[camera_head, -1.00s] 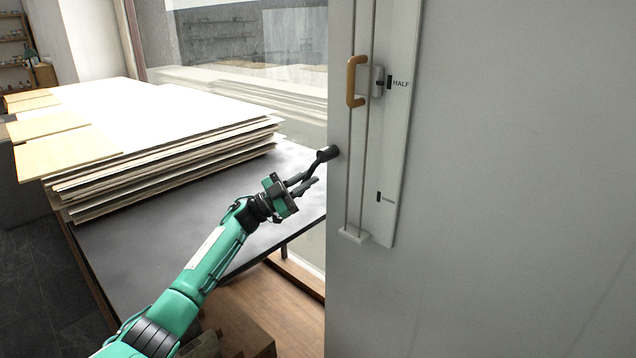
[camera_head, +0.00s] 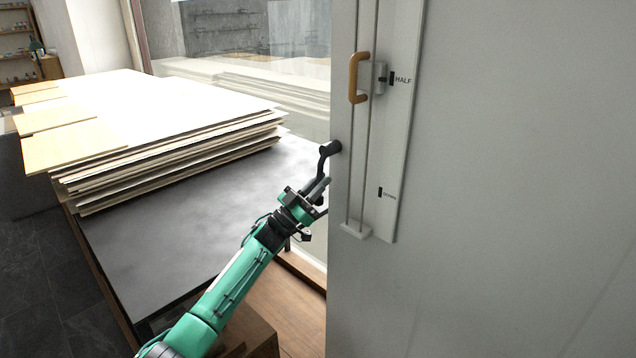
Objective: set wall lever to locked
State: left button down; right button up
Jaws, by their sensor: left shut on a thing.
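The wall lever (camera_head: 329,149) is black and sticks out from the left edge of the pale wall. Its round hub is uppermost, and its arm hangs down and slightly left. My left gripper (camera_head: 317,188), on the green arm, is shut on the lower part of the lever. The gripper's fingers partly hide the lever's end. No locked marking for this lever can be read. My right gripper is not in view.
A white panel (camera_head: 398,140) with rods, an orange handle (camera_head: 353,78) and a HALF label is on the wall, right of the lever. A dark table (camera_head: 170,240) bears a stack of large sheets (camera_head: 170,110) at left. A wooden box (camera_head: 250,335) sits low beside my arm.

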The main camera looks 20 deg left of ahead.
pick_arm(q)
jog(key=shift+f, duration=0.2)
jog(key=c, duration=1.4)
grip_release()
jog(key=shift+r, duration=0.1)
jog(key=shift+r, duration=0.25)
notch_tip(320, 180, up, 19)
jog(key=b, duration=0.4)
jog(key=shift+r, duration=0.2)
